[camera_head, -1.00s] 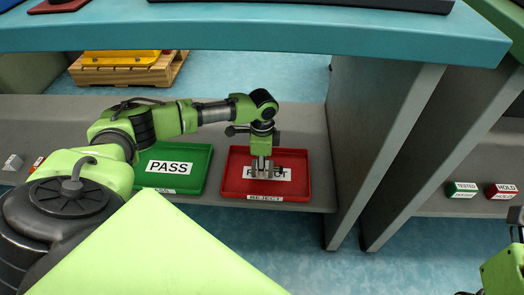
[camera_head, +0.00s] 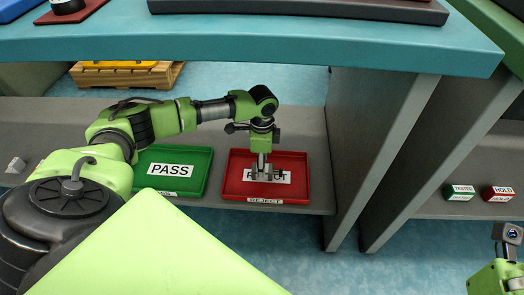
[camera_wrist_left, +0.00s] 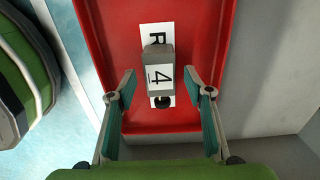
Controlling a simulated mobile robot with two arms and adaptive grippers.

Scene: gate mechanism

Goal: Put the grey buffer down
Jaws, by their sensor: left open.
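The grey buffer (camera_wrist_left: 158,55), a small block with a white label reading 4, is in the red REJECT tray (camera_wrist_left: 208,20), over the tray's white sign. It appears to rest on the tray floor. My left gripper (camera_wrist_left: 160,88) is open, its fingers on either side of the block with gaps to it. In the head view my left gripper (camera_head: 264,173) points down into the REJECT tray (camera_head: 298,188), and I cannot pick out the buffer clearly there. Part of my right gripper (camera_head: 507,238) shows at the right edge; its jaws are unclear.
A green PASS tray (camera_head: 190,187) sits left of the red tray on the grey shelf (camera_head: 310,135). A grey upright panel (camera_head: 375,130) stands to the right. TESTED (camera_head: 460,192) and HOLD (camera_head: 497,193) blocks lie beyond it. A teal bench top (camera_head: 250,45) overhangs the shelf.

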